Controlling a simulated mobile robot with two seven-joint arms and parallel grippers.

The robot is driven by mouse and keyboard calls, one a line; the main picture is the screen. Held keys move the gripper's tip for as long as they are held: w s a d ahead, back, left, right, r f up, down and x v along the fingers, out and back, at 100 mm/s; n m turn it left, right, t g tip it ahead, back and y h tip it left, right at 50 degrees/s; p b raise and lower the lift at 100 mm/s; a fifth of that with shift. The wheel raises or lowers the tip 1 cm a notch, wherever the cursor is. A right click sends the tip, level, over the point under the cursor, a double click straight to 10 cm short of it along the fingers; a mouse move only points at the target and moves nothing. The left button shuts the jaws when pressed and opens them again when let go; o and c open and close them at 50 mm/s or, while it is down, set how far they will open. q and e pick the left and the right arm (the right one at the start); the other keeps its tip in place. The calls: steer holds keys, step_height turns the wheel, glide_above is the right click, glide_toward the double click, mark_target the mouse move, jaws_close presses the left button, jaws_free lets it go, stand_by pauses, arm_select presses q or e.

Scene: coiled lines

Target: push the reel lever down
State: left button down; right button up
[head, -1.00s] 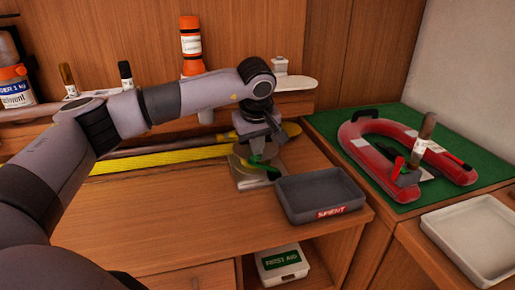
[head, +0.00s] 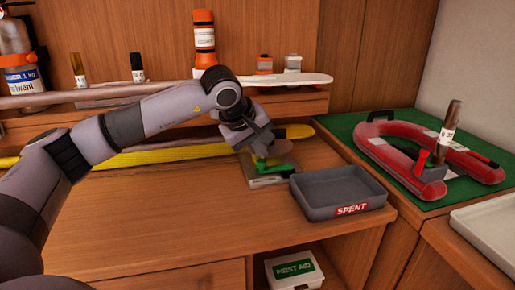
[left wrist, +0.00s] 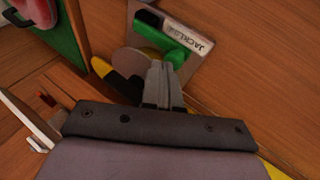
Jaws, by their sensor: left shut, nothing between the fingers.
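My left gripper (head: 262,153) is shut and empty, just above the reel. In the left wrist view its fingertips (left wrist: 157,70) are close to the lever's near end; I cannot tell whether they touch. The gripper hides part of the reel. My right gripper is not in view.
A dark tray marked SPENT (head: 322,205) stands just right of the reel. Yellow-sided long gear (head: 180,153) lies behind. A red horseshoe buoy (head: 400,160) lies on a green mat (head: 355,130) at right. The front of the bench is clear.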

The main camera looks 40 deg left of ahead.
arm_select(q)
steer(key=shift+w+d, duration=0.35)
steer(key=shift+w, duration=0.05)
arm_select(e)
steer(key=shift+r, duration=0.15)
arm_select(q)
steer(key=shift+r+p, duration=0.35)
steer(key=shift+p, duration=0.05)
steer(key=p+v, duration=0.2)
steer(key=v, duration=1.1)
steer(key=shift+w+a+r, duration=0.2)
steer(key=shift+w+a, duration=0.05)
steer(key=shift+w, duration=0.1)
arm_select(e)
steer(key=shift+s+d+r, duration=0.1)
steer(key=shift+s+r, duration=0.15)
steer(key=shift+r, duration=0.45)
